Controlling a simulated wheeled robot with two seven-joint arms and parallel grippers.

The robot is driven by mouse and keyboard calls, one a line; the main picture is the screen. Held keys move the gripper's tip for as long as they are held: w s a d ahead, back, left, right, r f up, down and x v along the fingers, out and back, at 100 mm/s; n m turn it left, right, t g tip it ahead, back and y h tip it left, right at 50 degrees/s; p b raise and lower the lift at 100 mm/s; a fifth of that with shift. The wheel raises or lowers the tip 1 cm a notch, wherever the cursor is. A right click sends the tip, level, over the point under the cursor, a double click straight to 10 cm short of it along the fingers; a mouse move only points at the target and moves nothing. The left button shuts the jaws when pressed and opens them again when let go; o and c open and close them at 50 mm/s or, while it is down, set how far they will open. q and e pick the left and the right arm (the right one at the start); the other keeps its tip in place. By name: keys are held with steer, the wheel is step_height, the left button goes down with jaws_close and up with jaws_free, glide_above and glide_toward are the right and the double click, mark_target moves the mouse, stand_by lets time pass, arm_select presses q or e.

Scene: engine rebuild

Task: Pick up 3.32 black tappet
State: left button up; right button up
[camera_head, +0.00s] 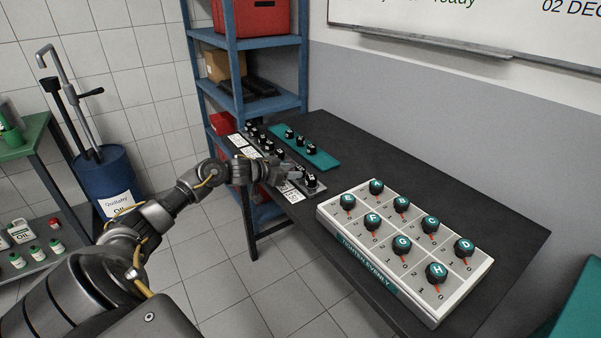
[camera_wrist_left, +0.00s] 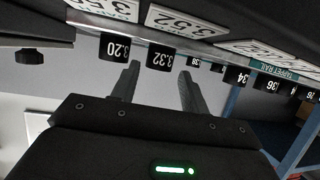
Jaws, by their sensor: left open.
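The black tappet marked 3.32 (camera_wrist_left: 160,58) shows upside down in the left wrist view, on the tappet rail (camera_wrist_left: 272,69). My left gripper (camera_wrist_left: 160,72) is open, with one finger to each side of this tappet in that view. I cannot tell whether the fingertips are level with it or still short of it. The black tappet marked 3.20 (camera_wrist_left: 114,47) is beside it, left of the fingers. In the head view my left gripper (camera_head: 292,173) is at the near part of the tappet row, where I cannot read the marks. My right gripper is not in view.
More black tappets stand close along the rail, one marked 34 (camera_wrist_left: 237,76). A teal mat (camera_head: 318,158) with several black pieces lies behind the rail. A white tray (camera_head: 330,222) with lettered knobs stands to the right on the dark table (camera_head: 405,162). A blue shelf (camera_head: 262,106) stands beyond.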

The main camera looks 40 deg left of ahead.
mark_target(298, 170)
arm_select(q)
steer(key=x, duration=0.4)
steer(key=shift+w+r+p, duration=0.1)
steer(key=shift+w+p, duration=0.1)
steer(key=shift+p, duration=0.2)
steer(key=shift+w+d+f, duration=0.15)
steer(key=shift+w+f, duration=0.1)
steer(key=shift+w, duration=0.2)
steer(key=c, duration=0.6)
steer(key=shift+c, duration=0.8)
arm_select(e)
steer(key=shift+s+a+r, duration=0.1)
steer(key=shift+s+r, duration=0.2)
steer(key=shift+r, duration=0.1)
arm_select(q)
steer(key=shift+r, duration=0.1)
